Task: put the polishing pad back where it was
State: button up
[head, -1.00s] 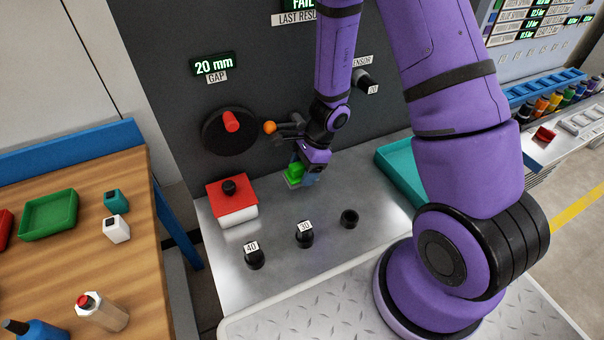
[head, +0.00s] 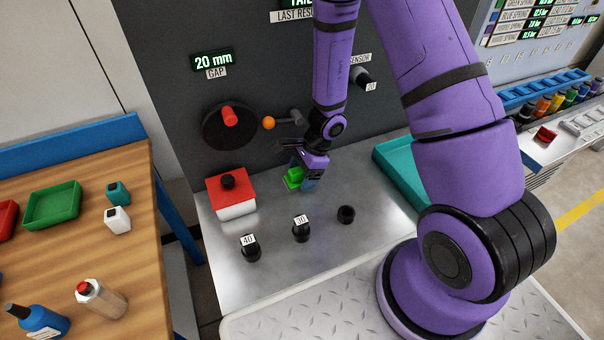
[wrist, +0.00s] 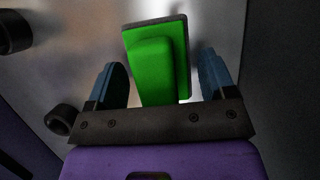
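A green block on a flat green plate with a dark grey edge, which I take to be the polishing pad (head: 292,179), is at the back middle of the metal worktop. My gripper (head: 306,180) points down right at it and partly covers it in the head view. In the wrist view, the pad (wrist: 152,65) lies between and beyond the two blue fingers of my gripper (wrist: 165,85), a little left of centre. Gaps show between the fingers and the green block, so the gripper looks open around it. Whether the pad's underside rests flat on the worktop is hidden.
A red-topped white block (head: 232,203) with a black knob stands left of the pad. Black holders marked 40 (head: 251,250) and 30 (head: 301,231), plus an unmarked one (head: 346,214), stand in front. A teal tray (head: 400,172) lies right. A dark panel rises behind.

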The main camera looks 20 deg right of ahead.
jog(key=shift+o, duration=0.7)
jog(key=shift+r, duration=0.2)
jog(key=v, duration=1.2)
jog(key=shift+s, duration=0.1)
